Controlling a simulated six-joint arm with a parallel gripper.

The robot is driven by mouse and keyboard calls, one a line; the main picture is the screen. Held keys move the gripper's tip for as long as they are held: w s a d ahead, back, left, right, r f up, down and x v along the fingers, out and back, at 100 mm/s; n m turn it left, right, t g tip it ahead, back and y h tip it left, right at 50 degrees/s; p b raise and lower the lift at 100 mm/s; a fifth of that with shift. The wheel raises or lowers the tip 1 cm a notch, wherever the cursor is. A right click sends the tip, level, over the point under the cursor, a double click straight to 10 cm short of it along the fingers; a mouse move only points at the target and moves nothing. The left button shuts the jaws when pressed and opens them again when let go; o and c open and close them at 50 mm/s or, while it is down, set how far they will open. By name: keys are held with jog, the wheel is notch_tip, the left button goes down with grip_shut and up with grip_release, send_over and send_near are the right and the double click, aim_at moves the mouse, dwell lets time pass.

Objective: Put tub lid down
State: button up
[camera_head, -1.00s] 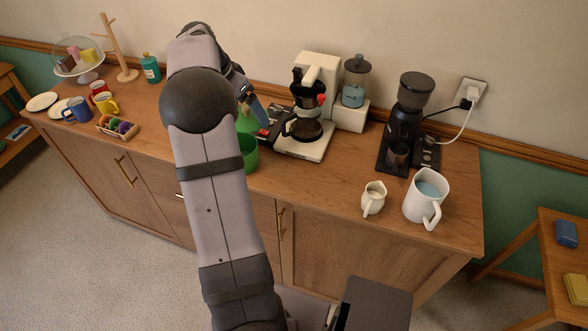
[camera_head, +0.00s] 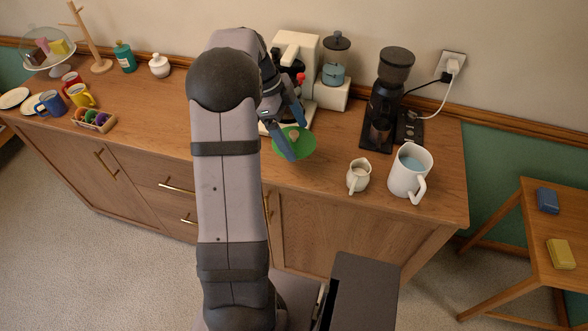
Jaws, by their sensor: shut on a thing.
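The tub lid (camera_head: 308,146) is a round green disc with a pale knob in its middle. My gripper (camera_head: 292,132) is shut on it by the knob, with its blue-grey fingers coming down from the upper left. The lid looks roughly level. It is over the wooden counter just in front of the coffee maker. I cannot tell whether it touches the counter or hangs above it. The green tub is hidden behind my arm.
The coffee maker (camera_head: 297,50) stands behind the lid. A black grinder (camera_head: 384,105), a small cream jug (camera_head: 358,175) and a large white jug (camera_head: 411,172) stand to the right. Bare counter (camera_head: 315,182) lies between the lid and the cream jug, near the front edge.

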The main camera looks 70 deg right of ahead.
jog(key=m, duration=0.2)
jog(key=a+m+y, duration=0.1)
jog(key=m, duration=0.1)
jog(key=shift+s+y, duration=0.15)
jog(key=shift+y, duration=0.15)
jog(key=shift+f+p, duration=1.75)
jog(key=shift+f, duration=3.15)
jog(key=shift+f, duration=0.1)
jog(key=o, duration=0.6)
jog(key=shift+f, duration=0.1)
jog(key=shift+o, duration=1)
